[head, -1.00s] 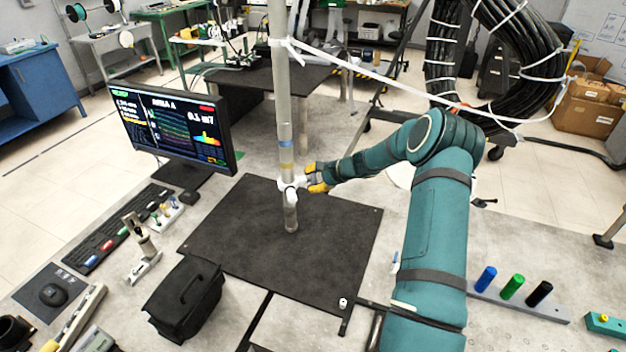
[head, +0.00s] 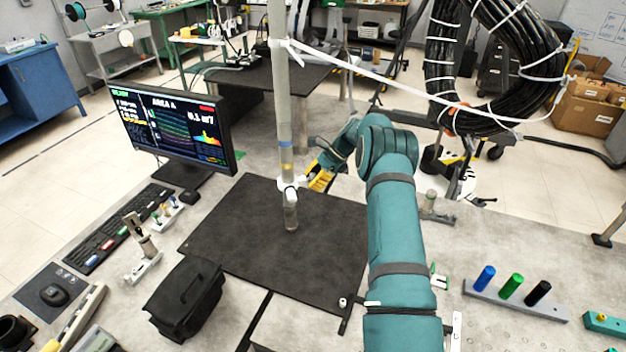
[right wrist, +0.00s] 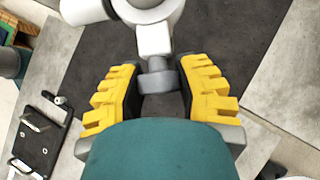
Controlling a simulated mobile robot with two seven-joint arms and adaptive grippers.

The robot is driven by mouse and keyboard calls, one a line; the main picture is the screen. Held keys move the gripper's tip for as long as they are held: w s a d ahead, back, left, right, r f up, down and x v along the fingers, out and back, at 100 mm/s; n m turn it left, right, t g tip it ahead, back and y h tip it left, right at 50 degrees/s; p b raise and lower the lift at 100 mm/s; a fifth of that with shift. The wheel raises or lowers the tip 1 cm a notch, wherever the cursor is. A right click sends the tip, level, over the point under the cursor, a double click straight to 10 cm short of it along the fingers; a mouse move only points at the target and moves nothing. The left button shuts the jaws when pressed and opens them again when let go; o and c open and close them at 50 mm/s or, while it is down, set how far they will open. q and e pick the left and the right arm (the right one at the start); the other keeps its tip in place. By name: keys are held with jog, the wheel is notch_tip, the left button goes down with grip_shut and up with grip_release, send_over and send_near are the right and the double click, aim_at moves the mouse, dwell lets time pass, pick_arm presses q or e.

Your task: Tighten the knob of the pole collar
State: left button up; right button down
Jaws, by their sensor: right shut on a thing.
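The pole (head: 284,110) stands upright on the black mat (head: 240,225). The white pole collar (head: 288,186) is around the pole low down, and its white body also shows at the top of the right wrist view (right wrist: 150,38). The collar's grey knob (right wrist: 158,80) sticks out from the collar toward my right gripper (right wrist: 158,90). The yellow-padded fingers are shut on the knob, one on each side. In the head view the right gripper (head: 312,181) is just right of the collar and hides most of the knob. My left gripper is not in view.
A monitor (head: 170,125) stands left of the pole. A black bag (head: 185,298) is at the mat's front left. A white strap (head: 400,88) runs from the pole to the hanging black cable coil (head: 510,75). A holder with coloured pegs (head: 512,288) is at the right.

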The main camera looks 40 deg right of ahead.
dwell(0.4)
jog(key=c, duration=0.6)
grip_release()
jog(key=v, duration=1.2)
jog(key=shift+w, duration=0.15)
